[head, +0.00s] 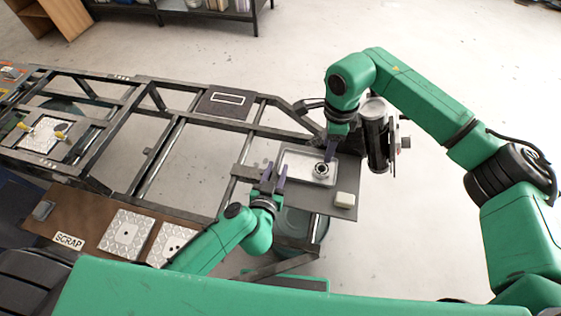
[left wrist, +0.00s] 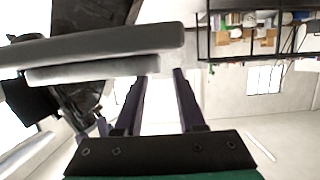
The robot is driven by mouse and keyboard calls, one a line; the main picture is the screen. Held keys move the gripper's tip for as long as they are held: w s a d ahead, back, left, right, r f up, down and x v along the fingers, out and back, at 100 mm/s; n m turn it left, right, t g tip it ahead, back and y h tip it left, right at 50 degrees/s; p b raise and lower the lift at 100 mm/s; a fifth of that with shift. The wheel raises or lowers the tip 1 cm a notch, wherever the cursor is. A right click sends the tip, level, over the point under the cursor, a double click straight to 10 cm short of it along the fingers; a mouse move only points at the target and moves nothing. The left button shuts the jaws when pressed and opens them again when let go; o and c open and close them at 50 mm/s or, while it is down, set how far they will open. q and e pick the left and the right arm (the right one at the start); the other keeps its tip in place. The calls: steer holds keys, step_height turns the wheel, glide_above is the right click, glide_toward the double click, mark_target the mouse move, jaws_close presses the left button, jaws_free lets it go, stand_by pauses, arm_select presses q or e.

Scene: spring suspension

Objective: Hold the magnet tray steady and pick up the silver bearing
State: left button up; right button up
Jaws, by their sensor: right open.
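The shallow silver magnet tray (head: 293,158) lies on a dark grey plate (head: 345,172) at the right end of the frame. The silver bearing (head: 321,169), a ring with a dark centre, sits in the tray's right part. My left gripper (head: 274,176) is open at the tray's left side, its purple fingers apart with nothing visibly between them. In the left wrist view, its fingers (left wrist: 160,80) stand apart close to the end of a grey slab, probably the tray or plate edge. My right gripper (head: 330,150) is open just above the bearing; its fingertips partly overlap the tray. Contact is unclear.
A pale block (head: 345,200) sits on the plate's near right corner. Metal frame rails (head: 170,150) run left. A brown board (head: 85,215) marked SCRAP holds patterned plates. Right floor is clear.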

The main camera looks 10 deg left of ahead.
mark_target(280, 161)
arm_select(q)
steer(key=shift+x, duration=1.55)
jaws_close()
